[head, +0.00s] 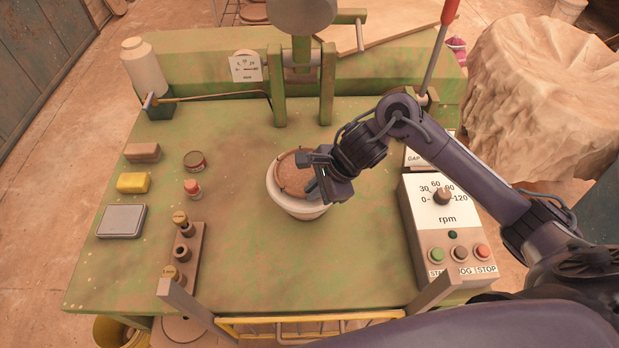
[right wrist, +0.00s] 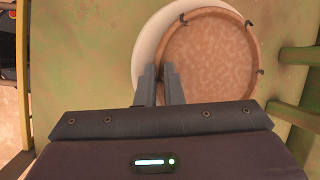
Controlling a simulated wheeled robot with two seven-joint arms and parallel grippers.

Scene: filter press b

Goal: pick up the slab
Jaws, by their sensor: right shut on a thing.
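The slab (head: 290,178) is a round, reddish-brown disc with a thin rim and small dark clips at its edge. It is over a white round dish (head: 298,208) in the middle of the green table. In the right wrist view the slab (right wrist: 210,65) sits off-centre over the dish (right wrist: 149,42), whose pale rim shows at its left. My right gripper (head: 313,173) is shut on the slab's edge, with its fingers (right wrist: 159,82) close together there. Whether the slab is clear of the dish I cannot tell. My left gripper is not in view.
A control box (head: 437,215) with a dial and buttons stands at the right. A green press frame (head: 325,85) rises behind. A wooden block (head: 186,258), a yellow sponge (head: 133,183) and a grey box (head: 121,221) are at the left. The table between them and the dish is mostly clear.

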